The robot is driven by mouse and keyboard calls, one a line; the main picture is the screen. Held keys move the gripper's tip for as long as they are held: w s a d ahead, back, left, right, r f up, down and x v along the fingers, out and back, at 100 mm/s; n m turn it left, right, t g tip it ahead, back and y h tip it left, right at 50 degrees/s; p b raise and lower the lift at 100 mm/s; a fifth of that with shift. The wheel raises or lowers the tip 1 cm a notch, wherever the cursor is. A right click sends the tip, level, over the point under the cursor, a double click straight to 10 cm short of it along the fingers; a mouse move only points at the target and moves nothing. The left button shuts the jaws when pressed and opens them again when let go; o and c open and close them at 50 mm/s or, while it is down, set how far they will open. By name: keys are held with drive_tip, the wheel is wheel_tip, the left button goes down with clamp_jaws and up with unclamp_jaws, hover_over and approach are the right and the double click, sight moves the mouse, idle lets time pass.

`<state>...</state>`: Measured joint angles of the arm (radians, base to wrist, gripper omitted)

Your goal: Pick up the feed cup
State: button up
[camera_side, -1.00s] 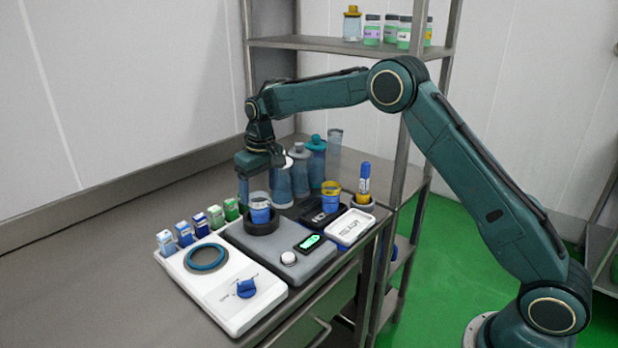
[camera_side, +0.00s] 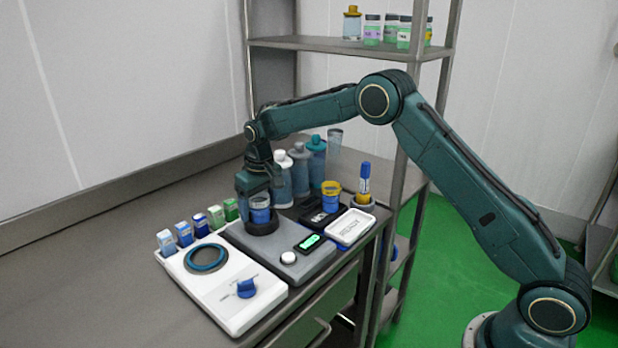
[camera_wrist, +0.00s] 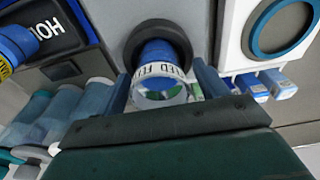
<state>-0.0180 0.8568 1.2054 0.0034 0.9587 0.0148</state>
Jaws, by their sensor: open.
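The feed cup (camera_side: 260,207) is a clear cup with a blue lower part. It stands in the dark round holder (camera_side: 262,226) on the grey unit. In the wrist view the feed cup (camera_wrist: 158,68) carries a white band with partly readable "FEED" lettering, and the dark ring (camera_wrist: 158,32) lies around its far end. My gripper (camera_side: 258,198) is lowered at the cup. In the wrist view my gripper (camera_wrist: 163,88) is open, with one finger on each side of the cup. I cannot tell whether the fingers touch it.
A white unit (camera_side: 218,290) with a ring and blue knob stands in front. Several small cartons (camera_side: 184,234) line its back. The bench (camera_side: 90,270) is clear at left.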

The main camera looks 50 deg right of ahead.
drive_tip(key=c, duration=1.3)
drive_tip(key=shift+r, duration=0.15)
wheel_tip(320, 180, up, 20)
drive_tip(key=shift+f, duration=0.1)
idle(0.4)
